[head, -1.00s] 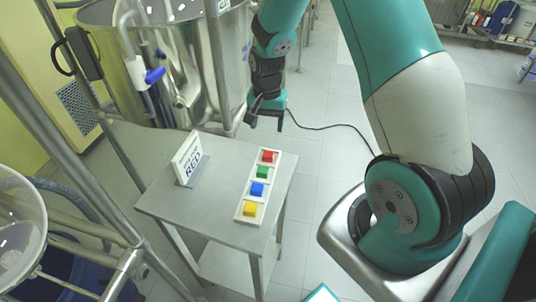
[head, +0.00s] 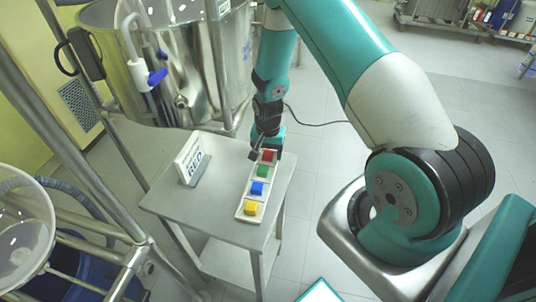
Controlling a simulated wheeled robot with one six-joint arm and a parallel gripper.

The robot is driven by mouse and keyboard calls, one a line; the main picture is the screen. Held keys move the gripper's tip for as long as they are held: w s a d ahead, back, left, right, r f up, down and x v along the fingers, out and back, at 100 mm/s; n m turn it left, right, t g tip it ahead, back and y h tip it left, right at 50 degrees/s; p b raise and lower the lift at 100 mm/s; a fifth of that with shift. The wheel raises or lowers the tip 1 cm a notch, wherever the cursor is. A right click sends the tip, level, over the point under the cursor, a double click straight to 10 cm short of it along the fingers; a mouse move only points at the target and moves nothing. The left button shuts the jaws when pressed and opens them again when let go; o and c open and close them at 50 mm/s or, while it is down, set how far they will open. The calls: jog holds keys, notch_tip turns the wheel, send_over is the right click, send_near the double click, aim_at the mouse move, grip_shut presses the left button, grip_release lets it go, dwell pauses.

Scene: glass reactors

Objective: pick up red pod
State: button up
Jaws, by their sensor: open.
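The red pod (head: 268,156) sits at the far end of a white tray (head: 240,212) on a small grey metal table (head: 205,222). In the same tray, nearer to me, are a green pod (head: 262,172), a blue pod (head: 257,188) and a yellow pod (head: 250,208). My gripper (head: 266,154) is open, right at the red pod, and overlaps its far part in the head view. I cannot tell whether the fingers touch the pod or stand around it.
A sign reading RED (head: 190,160) stands on the table left of the tray. A large steel vessel (head: 180,65) is behind the table. Metal frame pipes (head: 75,135) stand on the left. Grey floor (head: 325,170) right of the table is clear.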

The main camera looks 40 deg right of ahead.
jog(key=shift+f, duration=0.15)
jog(key=c, duration=1.2)
